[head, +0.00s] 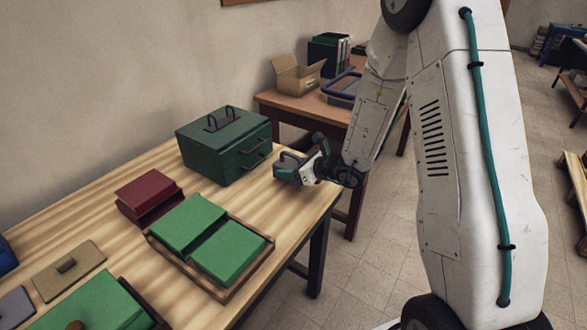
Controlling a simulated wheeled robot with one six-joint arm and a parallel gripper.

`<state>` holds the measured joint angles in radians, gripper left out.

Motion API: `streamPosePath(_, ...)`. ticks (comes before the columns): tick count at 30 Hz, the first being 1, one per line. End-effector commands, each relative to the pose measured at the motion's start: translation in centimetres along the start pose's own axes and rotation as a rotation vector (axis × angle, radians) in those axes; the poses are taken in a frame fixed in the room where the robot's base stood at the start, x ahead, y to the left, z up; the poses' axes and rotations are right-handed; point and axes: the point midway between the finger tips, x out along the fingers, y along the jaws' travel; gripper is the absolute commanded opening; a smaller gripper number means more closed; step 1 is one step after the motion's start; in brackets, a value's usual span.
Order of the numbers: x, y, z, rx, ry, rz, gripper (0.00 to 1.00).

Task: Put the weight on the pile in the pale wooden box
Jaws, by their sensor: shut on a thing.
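My gripper (297,170) is at the right end of the striped wooden table, to the right of the dark green metal box. It is shut on a small dark grey block (287,158), which looks like the weight; the jaws hide part of it. Another green pile (94,303) is at the bottom left, beside a dark brown wooden edge and cut by the picture's edge. I cannot tell which box is the pale one.
The green metal box (221,152) with handles stands at the back of the table (140,165). A dark red stack (147,196), a tan slab with a knob (69,270) and a grey slab (14,308) lie to the left. A second table holds a cardboard box (297,75).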

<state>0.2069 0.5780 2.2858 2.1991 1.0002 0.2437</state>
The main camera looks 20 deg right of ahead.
Motion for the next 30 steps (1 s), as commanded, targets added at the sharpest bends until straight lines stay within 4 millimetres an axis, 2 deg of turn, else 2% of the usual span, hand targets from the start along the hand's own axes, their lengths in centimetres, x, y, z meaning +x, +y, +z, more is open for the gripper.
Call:
streamPosePath(9, 1.7, 0.6, -2.7, -0.003, -0.003, 0.009, 0.00)
streamPosePath(21, 1.7, 0.4, -3.0, -0.004, -0.005, 0.005, 0.00)
streamPosePath(22, 1.7, 0.4, -3.2, -0.002, 0.000, 0.006, 0.60)
streamPosePath(24, 1.7, 0.4, -3.2, -0.002, 0.000, 0.005, 0.76)
streamPosePath(30, 1.7, 0.4, -3.2, -0.002, 0.000, 0.006, 0.76)
